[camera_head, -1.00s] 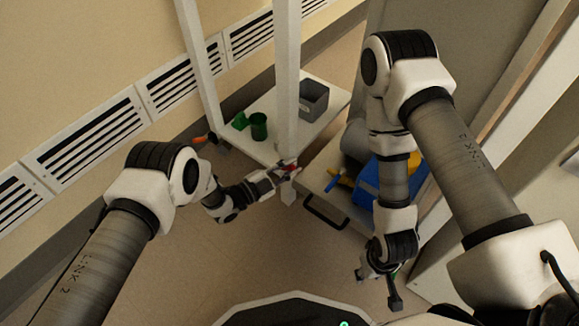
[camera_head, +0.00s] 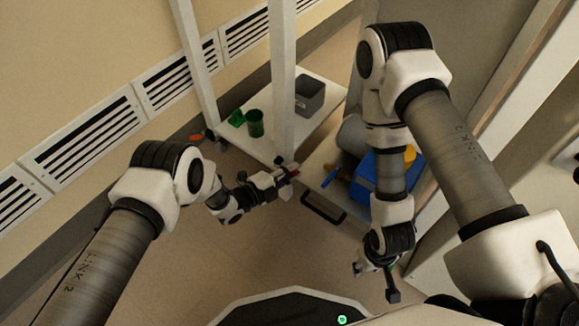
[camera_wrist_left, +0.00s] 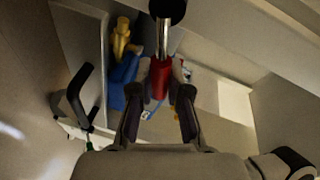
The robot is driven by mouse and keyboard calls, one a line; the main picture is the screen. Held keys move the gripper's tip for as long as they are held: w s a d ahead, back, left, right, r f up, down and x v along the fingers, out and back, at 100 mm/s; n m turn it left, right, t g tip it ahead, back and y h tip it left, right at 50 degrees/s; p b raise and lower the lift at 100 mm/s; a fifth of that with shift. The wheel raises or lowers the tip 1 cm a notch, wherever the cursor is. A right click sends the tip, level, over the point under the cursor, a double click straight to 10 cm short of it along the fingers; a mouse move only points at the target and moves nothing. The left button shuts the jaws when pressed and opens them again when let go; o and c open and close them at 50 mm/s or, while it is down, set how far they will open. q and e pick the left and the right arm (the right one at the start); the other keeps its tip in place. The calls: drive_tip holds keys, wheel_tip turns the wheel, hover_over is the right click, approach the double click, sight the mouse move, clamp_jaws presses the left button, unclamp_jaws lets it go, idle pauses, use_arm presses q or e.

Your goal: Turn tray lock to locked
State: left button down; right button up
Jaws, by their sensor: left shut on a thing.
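The tray lock shows in the left wrist view as a red grip (camera_wrist_left: 160,80) on a metal shaft with a dark round end. My left gripper (camera_wrist_left: 158,102) has its fingers on both sides of the red grip and is shut on it. In the head view this gripper (camera_head: 289,172) is at the foot of the white post, with a bit of red at its tips. The lock's markings are not visible, so I cannot tell its position. My right gripper (camera_head: 377,280) hangs empty at the lower right, its fingers apart.
A tray with a black handle (camera_head: 322,208) holds a blue bin (camera_head: 380,178) and a blue pen (camera_head: 329,178). Floor between my arms is clear.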

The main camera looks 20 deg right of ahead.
use_arm(q)
drive_tip(key=shift+s+f+m+y+p, duration=0.1)
drive_tip(key=shift+f+m+y+p, duration=0.25)
drive_tip(key=shift+m, duration=0.25)
drive_tip(key=c, duration=1.4)
unclamp_jaws()
drive_tip(key=v, duration=1.2)
drive_tip(key=shift+f, duration=0.15)
